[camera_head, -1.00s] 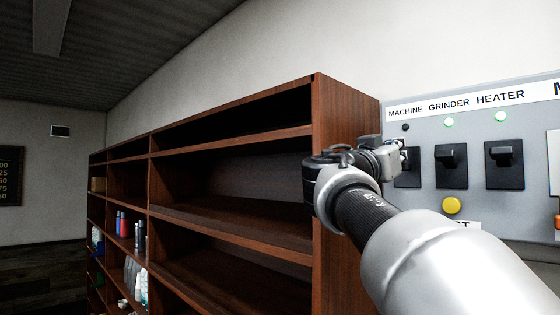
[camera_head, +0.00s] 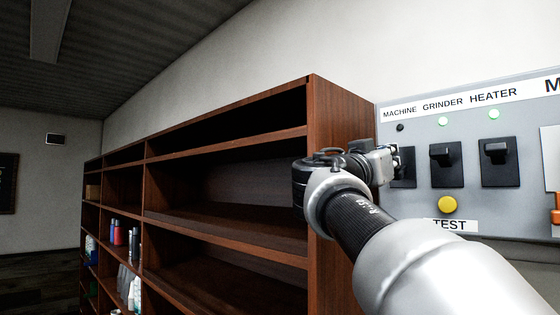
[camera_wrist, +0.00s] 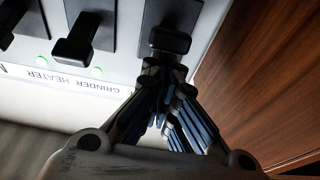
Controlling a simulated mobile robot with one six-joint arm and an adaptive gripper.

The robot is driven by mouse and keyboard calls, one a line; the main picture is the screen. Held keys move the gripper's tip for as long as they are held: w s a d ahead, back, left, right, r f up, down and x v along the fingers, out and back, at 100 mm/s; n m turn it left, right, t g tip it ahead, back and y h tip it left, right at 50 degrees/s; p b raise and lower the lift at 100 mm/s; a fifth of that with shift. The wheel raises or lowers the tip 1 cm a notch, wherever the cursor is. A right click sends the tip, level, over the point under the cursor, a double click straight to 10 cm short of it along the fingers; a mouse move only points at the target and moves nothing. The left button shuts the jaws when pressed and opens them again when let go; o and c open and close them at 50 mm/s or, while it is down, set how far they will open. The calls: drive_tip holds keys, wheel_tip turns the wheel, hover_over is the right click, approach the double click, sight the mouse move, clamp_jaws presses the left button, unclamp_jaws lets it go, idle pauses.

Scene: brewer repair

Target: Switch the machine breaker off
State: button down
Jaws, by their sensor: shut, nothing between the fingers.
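The machine breaker (camera_head: 408,172) is the leftmost black switch on the grey panel, partly hidden by my gripper (camera_head: 397,158) in the head view. The small lamp (camera_head: 400,127) above it is dark. In the wrist view, which is upside down, the black machine breaker lever (camera_wrist: 168,40) sits right at the tips of my gripper (camera_wrist: 164,70). The fingers are shut with nothing between them. They seem to touch or nearly touch the lever; I cannot tell which.
The grinder breaker (camera_head: 446,163) and heater breaker (camera_head: 499,160) stand to the right, each under a lit green lamp. A yellow button (camera_head: 447,204) is below, above a TEST label (camera_head: 452,225). A brown wooden shelf (camera_head: 340,130) stands close on the left.

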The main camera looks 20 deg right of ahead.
drive_tip(key=shift+s+a+r, duration=0.2)
drive_tip(key=shift+a, duration=0.25)
drive_tip(key=shift+s+a+r, duration=0.15)
drive_tip(key=shift+s+a, duration=0.05)
drive_tip(key=shift+a, duration=0.2)
drive_tip(key=s+a+b, duration=0.2)
drive_tip(key=a+b, duration=0.1)
drive_tip(key=a, duration=0.3)
drive_tip(key=shift+s+a+b, duration=0.25)
drive_tip(key=shift+s+b, duration=0.1)
drive_tip(key=shift+b, duration=0.05)
